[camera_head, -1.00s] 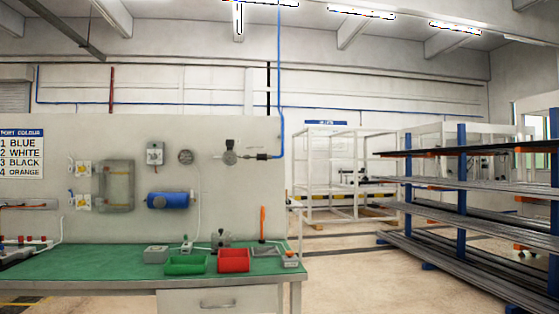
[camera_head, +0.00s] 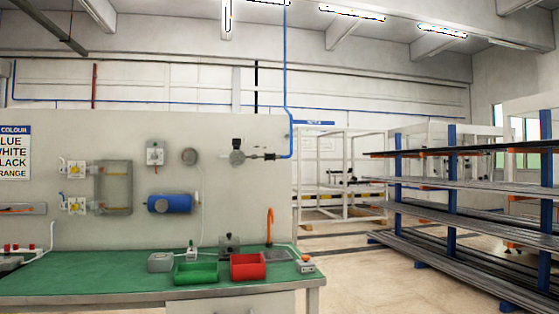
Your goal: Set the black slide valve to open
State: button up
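A dark inline fitting (camera_head: 263,156) sits on the wall panel where the blue pipe (camera_head: 287,90) ends. It may be the black slide valve, but it is too small to tell for sure, and its setting cannot be read. Left of it, a grey round-bodied unit with a black top (camera_head: 237,152) is joined to the same line. My gripper is not in view.
A workbench (camera_head: 100,285) with a green top stands before the panel (camera_head: 110,130). It carries a green bin (camera_head: 196,272), a red bin (camera_head: 248,266) and small devices. A rack of long bars (camera_head: 450,200) stands at right. Open floor (camera_head: 350,270) lies between bench and rack.

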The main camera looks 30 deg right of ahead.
aim_at(268, 156)
jog(key=z, duration=0.15)
jog(key=i, duration=1)
jog(key=u, duration=0.1)
